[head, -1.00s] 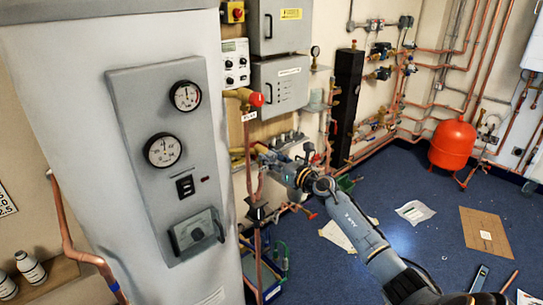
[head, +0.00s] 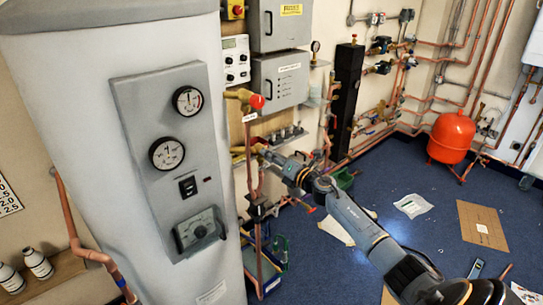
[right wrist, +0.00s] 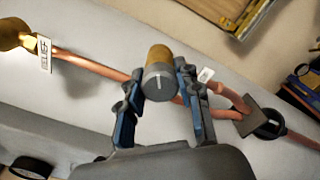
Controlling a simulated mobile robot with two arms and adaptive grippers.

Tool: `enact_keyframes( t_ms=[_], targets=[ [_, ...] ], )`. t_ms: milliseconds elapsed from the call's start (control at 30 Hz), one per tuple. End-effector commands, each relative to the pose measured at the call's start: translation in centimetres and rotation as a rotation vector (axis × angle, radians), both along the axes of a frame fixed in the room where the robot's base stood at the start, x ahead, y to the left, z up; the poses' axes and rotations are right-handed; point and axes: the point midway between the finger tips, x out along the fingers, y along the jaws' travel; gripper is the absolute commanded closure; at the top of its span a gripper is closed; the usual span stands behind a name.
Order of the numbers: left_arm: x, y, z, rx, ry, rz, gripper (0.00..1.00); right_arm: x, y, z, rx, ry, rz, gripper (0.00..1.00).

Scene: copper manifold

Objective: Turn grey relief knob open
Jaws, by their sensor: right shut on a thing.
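The grey relief knob (right wrist: 159,82) sits on the end of a brass body (right wrist: 160,56) in the right wrist view. A white line runs across its face, close to upright in that picture. My right gripper (right wrist: 160,73) has its blue fingers on both sides of the knob and is shut on it. In the head view my right gripper (head: 264,151) reaches the pipework just right of the big grey cylinder (head: 90,110). It hides most of the knob there. My left gripper is not in view.
Copper pipe (right wrist: 85,64) with a white tag (right wrist: 44,53) runs behind the knob. A red-capped brass valve (head: 257,102) sticks out above my gripper. A black column (head: 346,100) and a red tank (head: 451,137) stand farther back. Blue floor between them is mostly clear.

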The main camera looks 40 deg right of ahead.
Motion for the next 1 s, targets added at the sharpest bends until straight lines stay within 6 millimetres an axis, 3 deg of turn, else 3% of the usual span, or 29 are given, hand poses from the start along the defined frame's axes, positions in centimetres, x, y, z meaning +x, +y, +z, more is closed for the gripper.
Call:
enact_keyframes(
  t_ms=[633,667,767,1000],
  targets=[
    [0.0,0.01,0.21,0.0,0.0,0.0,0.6,0.01,-0.07,0.0,0.056,0.004,-0.001,0.97],
    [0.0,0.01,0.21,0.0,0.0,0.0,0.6,0.01,-0.07,0.0,0.056,0.004,-0.001,0.64],
    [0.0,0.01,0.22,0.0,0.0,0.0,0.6,0.0,-0.06,-0.01,0.056,0.004,-0.001,0.43],
    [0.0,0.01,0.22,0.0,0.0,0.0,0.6,0.0,-0.04,-0.01,0.055,0.004,-0.001,0.42]
  ],
)
